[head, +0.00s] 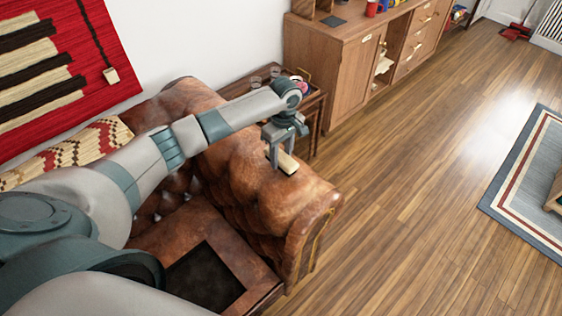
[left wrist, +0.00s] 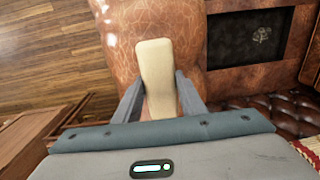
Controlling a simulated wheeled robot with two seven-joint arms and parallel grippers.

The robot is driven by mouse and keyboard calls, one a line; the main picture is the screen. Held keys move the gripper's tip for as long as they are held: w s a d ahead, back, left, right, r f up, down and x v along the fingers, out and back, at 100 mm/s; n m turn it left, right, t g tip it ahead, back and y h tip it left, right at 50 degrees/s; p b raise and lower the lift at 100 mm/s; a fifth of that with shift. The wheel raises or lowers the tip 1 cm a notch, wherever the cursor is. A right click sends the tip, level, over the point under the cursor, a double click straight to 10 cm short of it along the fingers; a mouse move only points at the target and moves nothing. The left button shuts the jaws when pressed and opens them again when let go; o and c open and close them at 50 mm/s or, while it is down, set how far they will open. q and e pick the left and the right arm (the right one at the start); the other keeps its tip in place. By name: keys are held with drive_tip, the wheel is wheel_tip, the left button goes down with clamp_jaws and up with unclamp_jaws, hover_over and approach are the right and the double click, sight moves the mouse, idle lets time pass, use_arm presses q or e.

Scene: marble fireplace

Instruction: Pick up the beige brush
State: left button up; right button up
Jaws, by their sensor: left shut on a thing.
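The beige brush (head: 287,163) is at the top of the brown leather sofa arm (head: 290,205) in the head view. In the left wrist view the brush (left wrist: 154,65) is a long pale block lying between my two fingers and reaching out beyond them. My left gripper (head: 283,150) points down over the sofa arm and is shut on the brush. It also shows in the left wrist view (left wrist: 160,95). I cannot tell whether the brush still touches the leather. My right gripper is not in view.
A small wooden side table (head: 312,105) with glasses stands behind the sofa arm. A wooden cabinet (head: 345,70) runs along the wall beyond it. A dark square item (head: 205,278) lies on the seat. The wooden floor (head: 420,190) to the right is clear up to a rug (head: 535,165).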

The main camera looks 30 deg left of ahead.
use_arm(q)
drive_tip(key=shift+r, duration=0.8)
drive_tip(key=s+d+r+b, duration=0.2)
drive_tip(key=d+r, duration=0.5)
drive_tip(key=d, duration=0.4)
drive_tip(key=shift+s, duration=0.8)
drive_tip(key=shift+d, duration=0.1)
drive_tip(key=o, duration=0.4)
drive_tip(key=shift+c, duration=1.3)
drive_tip(key=s+r+m+b, duration=0.1)
drive_tip(key=s+r+m, duration=0.3)
drive_tip(key=s+m, duration=0.3)
drive_tip(key=s+a+r+m, duration=0.1)
drive_tip(key=s+r+m, duration=0.3)
drive_tip(key=s+m, duration=0.2)
drive_tip(key=shift+s+m+t+b, duration=0.3)
drive_tip(key=shift+s+m+b, duration=0.1)
drive_tip(key=shift+m, duration=0.2)
